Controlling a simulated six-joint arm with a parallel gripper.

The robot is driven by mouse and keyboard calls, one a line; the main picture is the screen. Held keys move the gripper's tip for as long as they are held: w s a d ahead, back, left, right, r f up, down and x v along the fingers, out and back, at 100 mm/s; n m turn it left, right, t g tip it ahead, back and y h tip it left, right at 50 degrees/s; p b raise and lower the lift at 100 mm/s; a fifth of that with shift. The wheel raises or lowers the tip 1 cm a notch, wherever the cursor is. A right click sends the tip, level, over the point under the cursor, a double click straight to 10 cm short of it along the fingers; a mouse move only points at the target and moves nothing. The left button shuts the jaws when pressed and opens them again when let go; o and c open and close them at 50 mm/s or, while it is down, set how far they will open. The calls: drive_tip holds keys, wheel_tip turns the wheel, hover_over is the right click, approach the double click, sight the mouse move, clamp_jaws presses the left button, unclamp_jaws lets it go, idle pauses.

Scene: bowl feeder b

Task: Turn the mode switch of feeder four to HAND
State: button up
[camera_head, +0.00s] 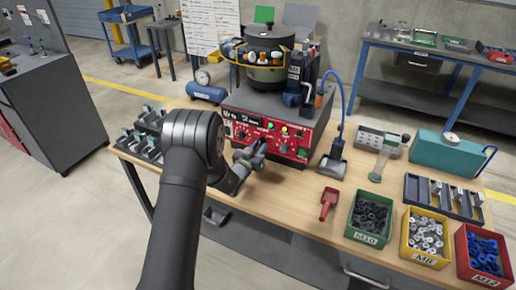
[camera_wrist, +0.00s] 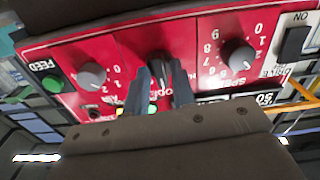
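The feeder's red control panel (camera_head: 275,133) fronts a dark grey housing and fills much of the wrist view (camera_wrist: 205,38). My gripper (camera_head: 256,153) is close in front of the panel's lower part. In the wrist view its two dark fingers (camera_wrist: 160,76) point at a black knob (camera_wrist: 158,60) at the panel's middle, and stand apart with a gap between them. The knob lies between or just beyond the fingertips; I cannot tell whether they touch it. Its lettering is partly covered, and its setting is not readable. The arm hides part of the panel in the head view.
Near the black knob are a grey knob (camera_wrist: 92,75), a black speed knob (camera_wrist: 237,57), a green FEED button (camera_wrist: 50,83) and an ON switch (camera_wrist: 296,42). A red scoop (camera_head: 328,203) and part bins (camera_head: 369,217) stand to the right; dark fixtures (camera_head: 140,146) stand left.

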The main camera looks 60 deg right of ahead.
clamp_jaws()
drive_tip(key=shift+n, duration=0.3)
drive_tip(key=n, duration=0.3)
drive_tip(key=shift+n, duration=2.1)
drive_tip(key=shift+o, duration=1.7)
unclamp_jaws()
drive_tip(key=shift+a, duration=0.1)
